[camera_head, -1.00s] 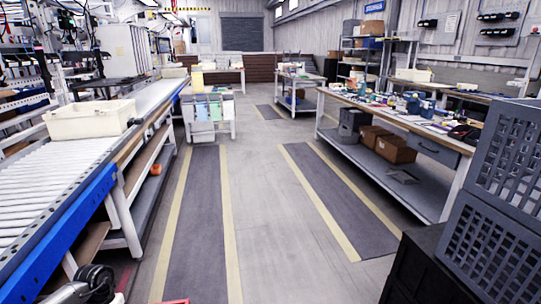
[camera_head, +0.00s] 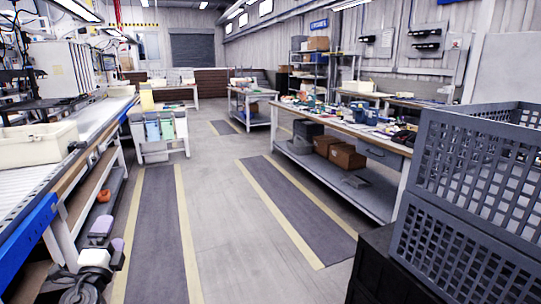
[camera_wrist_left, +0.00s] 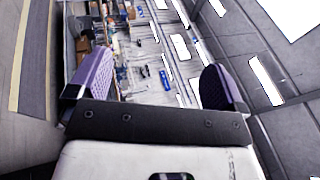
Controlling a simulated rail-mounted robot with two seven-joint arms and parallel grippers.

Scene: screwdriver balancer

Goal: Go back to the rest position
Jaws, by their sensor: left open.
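My left gripper (camera_head: 110,236) is at the lower left of the head view, beside the legs of the conveyor bench. In the left wrist view its two purple-padded fingers (camera_wrist_left: 154,82) stand wide apart with nothing between them. It is clear of the tables and holds nothing. My right gripper shows in neither view.
A roller conveyor with a blue side rail (camera_head: 30,236) and a cream bin (camera_head: 38,146) runs along the left. Grey crates (camera_head: 462,165) stand close at the right. A workbench (camera_head: 350,185) with tools lies beyond them. The middle aisle floor (camera_head: 222,220) is clear.

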